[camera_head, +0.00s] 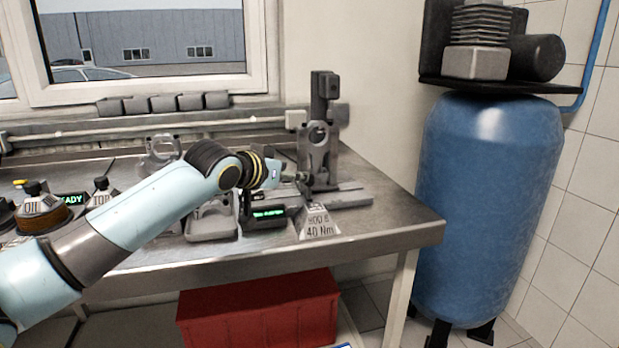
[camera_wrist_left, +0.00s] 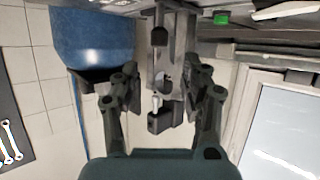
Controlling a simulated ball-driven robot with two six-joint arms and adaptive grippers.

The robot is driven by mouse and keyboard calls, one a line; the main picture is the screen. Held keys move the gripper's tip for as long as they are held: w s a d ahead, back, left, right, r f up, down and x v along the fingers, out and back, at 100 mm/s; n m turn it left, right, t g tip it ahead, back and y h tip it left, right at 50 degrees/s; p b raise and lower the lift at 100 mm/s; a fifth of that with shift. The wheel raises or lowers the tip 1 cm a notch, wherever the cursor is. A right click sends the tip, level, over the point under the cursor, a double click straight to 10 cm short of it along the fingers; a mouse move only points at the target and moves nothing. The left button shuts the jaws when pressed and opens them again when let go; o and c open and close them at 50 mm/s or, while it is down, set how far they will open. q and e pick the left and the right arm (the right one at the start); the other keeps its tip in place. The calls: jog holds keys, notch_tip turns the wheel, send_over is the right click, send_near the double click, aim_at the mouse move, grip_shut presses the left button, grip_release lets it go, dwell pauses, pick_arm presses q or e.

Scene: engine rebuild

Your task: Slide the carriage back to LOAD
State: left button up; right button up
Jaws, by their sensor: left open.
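The grey carriage (camera_head: 319,160), an upright plate with a round opening, stands on a metal rail (camera_head: 350,197) at the right end of the bench. A dark upright column (camera_head: 325,90) rises at its back. My left gripper (camera_head: 296,178) is at the carriage's left side, partly hidden behind its own wrist. In the left wrist view my left gripper (camera_wrist_left: 160,98) has its two fingers spread apart. A small pale knob and dark block (camera_wrist_left: 160,121) show between them, with no finger visibly touching. I cannot read a LOAD mark. My right gripper is not in view.
A sign reading 40 Nm (camera_head: 320,224) and a small green display (camera_head: 268,213) stand in front of the rail. A grey tray (camera_head: 211,226) is left of them. A blue tank (camera_head: 490,200) stands beyond the bench's right edge. A red crate (camera_head: 260,315) is below.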

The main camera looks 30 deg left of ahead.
pick_arm(q)
jog(key=b+x, duration=0.1)
jog(key=x, duration=0.8)
jog(key=shift+d+f, duration=0.1)
jog(key=shift+f, duration=0.05)
grip_shut()
